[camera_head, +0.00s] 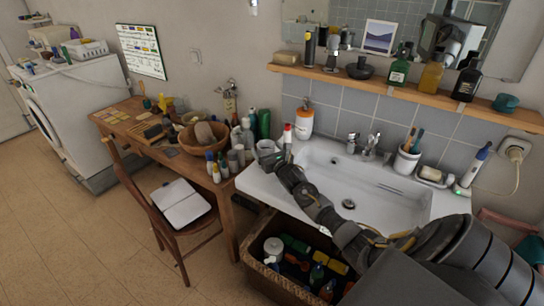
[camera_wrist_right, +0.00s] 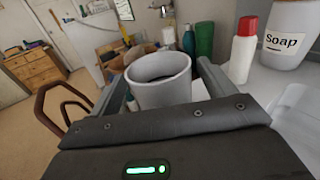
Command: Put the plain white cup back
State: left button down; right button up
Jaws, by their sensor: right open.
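A plain white cup (camera_head: 268,152), greyish in this light, is at the back left corner of the sink. In the right wrist view the cup (camera_wrist_right: 158,85) shows its open rim and looks empty, though its bottom is hidden. My right gripper (camera_head: 279,155) reaches across the sink to the cup. In the wrist view the open fingers of the right gripper (camera_wrist_right: 160,78) lie on either side of the cup. Whether they touch it I cannot tell. My left gripper is out of view.
A soap dispenser (camera_head: 304,121) and a red-capped white bottle (camera_wrist_right: 244,50) stand close beside the cup. Several bottles crowd the wooden table (camera_head: 118,117) to the left. A toothbrush holder (camera_head: 405,163) stands behind the sink (camera_head: 325,160). A wicker hamper (camera_head: 252,258) is below.

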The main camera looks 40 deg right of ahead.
jog(key=b+v, duration=0.1)
jog(key=v, duration=0.2)
jog(key=f+b+v, duration=0.1)
jog(key=v, duration=0.1)
jog(key=shift+s+f, duration=0.2)
jog(key=shift+s, duration=0.15)
jog(key=v, duration=0.5)
jog(key=shift+r, duration=0.3)
